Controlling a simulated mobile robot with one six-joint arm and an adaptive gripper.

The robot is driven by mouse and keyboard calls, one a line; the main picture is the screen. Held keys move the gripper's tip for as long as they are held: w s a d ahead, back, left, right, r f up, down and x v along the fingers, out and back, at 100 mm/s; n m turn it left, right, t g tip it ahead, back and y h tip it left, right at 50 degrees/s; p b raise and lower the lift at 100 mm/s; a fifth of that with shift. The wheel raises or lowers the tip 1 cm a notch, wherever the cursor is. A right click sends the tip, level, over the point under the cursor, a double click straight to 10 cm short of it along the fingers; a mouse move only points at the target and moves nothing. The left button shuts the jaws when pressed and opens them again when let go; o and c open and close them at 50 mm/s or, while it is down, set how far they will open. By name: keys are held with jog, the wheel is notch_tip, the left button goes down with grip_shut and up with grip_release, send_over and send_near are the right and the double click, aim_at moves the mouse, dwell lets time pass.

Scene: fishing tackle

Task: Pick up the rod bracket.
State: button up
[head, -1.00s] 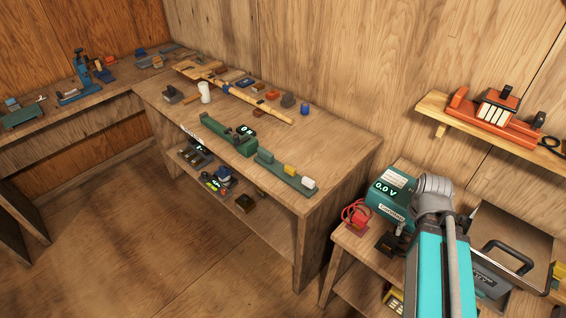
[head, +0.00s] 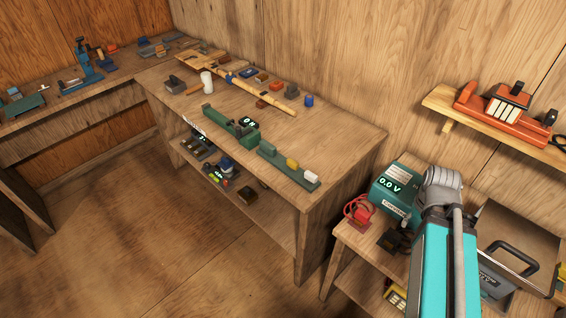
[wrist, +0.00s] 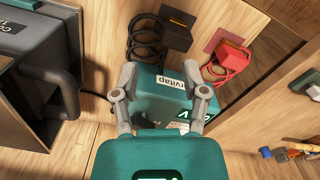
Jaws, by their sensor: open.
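I cannot tell for sure which thing is the rod bracket. A long pale wooden rod (head: 250,97) lies along the back of the workbench (head: 345,137), with small dark, brown and blue pieces beside it, too small to make out. My gripper shows in the wrist view (wrist: 165,84), its two grey fingers apart and nothing held between them. It is above a teal charger box (wrist: 160,103), well away from the rod. In the head view my arm hides the gripper's fingers.
The teal charger (head: 393,187) reads 0.0 V on the right-hand bench, by red clamps (head: 358,211) and a grey case with a handle (head: 510,268). A wall shelf (head: 490,129) holds an orange tool. Green holders (head: 288,168) line the workbench front. The floor at left is clear.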

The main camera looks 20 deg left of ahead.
jog(key=o, duration=0.5)
jog(key=shift+w+f, duration=0.1)
jog(key=shift+o, duration=0.5)
jog(key=shift+w+a+f, duration=0.1)
jog(key=shift+w+a, duration=0.05)
jog(key=shift+a, duration=0.05)
jog(key=w+a+f+m+t+h+b, duration=0.1)
jog(key=w+a+t+h+b, duration=0.1)
jog(key=a, duration=0.8)
jog(key=w+a+f+m+t+h+b, duration=0.1)
jog(key=w+a+f+t+h+b, duration=0.1)
jog(key=a+b, duration=0.4)
jog(key=w+a+f+m+t+h+b, duration=0.1)
jog(key=w+a+t+b, duration=0.3)
jog(key=a, duration=1.2)
jog(key=shift+w+f+t+h, duration=0.3)
jog(key=shift+w+f+h, duration=0.1)
jog(key=shift+w, duration=0.1)
jog(key=s+a+r+m+t+y+b, duration=0.1)
jog(key=s+a+t+b, duration=0.2)
jog(key=a, duration=1.1)
jog(key=shift+s+a+r+t, duration=0.2)
jog(key=shift+s+t, duration=0.2)
jog(key=shift+t, duration=0.2)
jog(key=shift+w+d, duration=0.1)
